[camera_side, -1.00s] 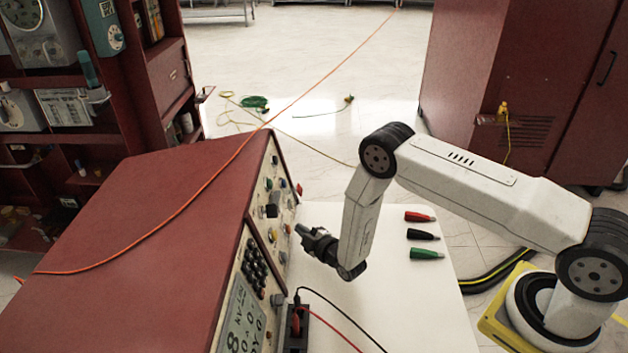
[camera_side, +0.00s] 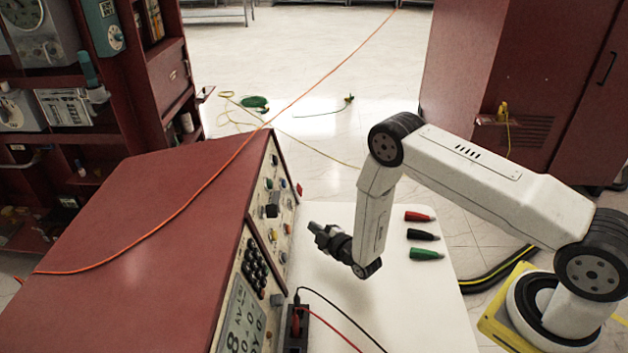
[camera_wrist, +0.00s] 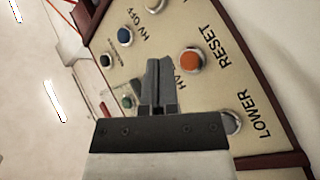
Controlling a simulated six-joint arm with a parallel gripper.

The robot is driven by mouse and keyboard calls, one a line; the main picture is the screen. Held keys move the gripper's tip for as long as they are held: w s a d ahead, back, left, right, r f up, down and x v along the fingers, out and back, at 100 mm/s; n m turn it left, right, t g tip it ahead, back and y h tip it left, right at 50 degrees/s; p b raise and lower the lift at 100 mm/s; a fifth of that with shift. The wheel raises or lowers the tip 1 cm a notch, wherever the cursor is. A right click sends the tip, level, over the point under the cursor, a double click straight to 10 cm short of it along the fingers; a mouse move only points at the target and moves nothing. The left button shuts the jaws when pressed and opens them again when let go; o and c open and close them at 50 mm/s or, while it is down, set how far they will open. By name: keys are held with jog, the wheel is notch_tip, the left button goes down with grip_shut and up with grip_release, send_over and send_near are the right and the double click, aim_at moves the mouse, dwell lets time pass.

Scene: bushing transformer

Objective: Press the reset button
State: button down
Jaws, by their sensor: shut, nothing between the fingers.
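The reset button is an orange round button (camera_wrist: 190,60) with a pale rim, beside the printed word RESET in the wrist view. My gripper (camera_wrist: 160,68) is shut and empty. In the wrist view its fingertips appear just left of the orange button, and they cover part of the panel lettering. In the side view my gripper (camera_side: 314,229) is in front of the red console's panel, with a gap between its tips and the panel. The buttons are too small there to read their labels.
A blue button (camera_wrist: 125,36) by HV OFF and a green button (camera_wrist: 127,101) sit near the orange one; a grey button (camera_wrist: 231,122) is by LOWER. The red console (camera_side: 150,230) stands left. Red, black and green connectors (camera_side: 425,254) lie on the white table (camera_side: 420,300).

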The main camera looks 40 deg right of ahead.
jog(key=shift+s+d+r, duration=0.2)
jog(key=shift+s+d, duration=0.35)
dwell(0.9)
